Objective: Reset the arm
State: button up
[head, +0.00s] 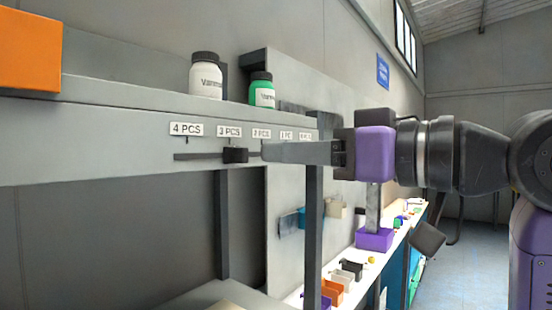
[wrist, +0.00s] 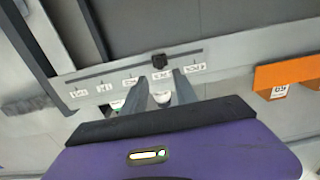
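My gripper (head: 268,152) reaches in from the right in the head view, level with the grey shelf front. In the wrist view its two fingers (wrist: 160,80) are apart, with nothing held between them. A black slider knob (head: 235,155) sits in a horizontal slot on the shelf front, just below the "3 PCS" label (head: 229,131). In the head view the fingertips are to the right of the knob. In the wrist view the knob (wrist: 159,61) shows just beyond the fingertips, and I cannot tell the exact gap.
A white bottle (head: 206,78) and a green bottle (head: 262,92) stand on the shelf above the slot. An orange box (head: 30,50) is at the upper left. A dark upright post (head: 314,235) stands below my gripper. A table with several small bins (head: 374,240) runs behind.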

dwell(0.4)
notch_tip(320, 180, up, 6)
jog(key=d+t+y, duration=0.1)
jog(key=d+t, duration=0.1)
jog(key=t, duration=0.1)
jog(key=w+d+f+m+t+h, duration=0.2)
jog(key=w+d+f+m+t, duration=0.1)
jog(key=d+f+m+t, duration=0.3)
jog(key=s+d+f+m+t+h, duration=0.1)
jog(key=s+d+f+m+h, duration=0.2)
jog(key=f, duration=0.5)
jog(key=d+f+m+t+h, duration=0.25)
jog(key=f+h, duration=0.25)
jog(key=f, duration=0.4)
jog(key=s+d+f+m+h, duration=0.2)
jog(key=d+f+h, duration=0.2)
jog(key=f, duration=0.4)
jog(key=s+f+n+g, duration=0.1)
jog(key=s+f+g, duration=0.3)
jog(key=s+f, duration=1)
jog(key=s+f+n+g+h+b, duration=0.1)
jog(key=s+f+g, duration=0.3)
jog(key=s+f, duration=1.1)
jog(key=s+n, duration=0.1)
jog(key=s, duration=0.4)
jog(key=shift+s+f+g, duration=0.15)
jog(key=shift+s+g, duration=0.2)
jog(key=shift+s, duration=0.05)
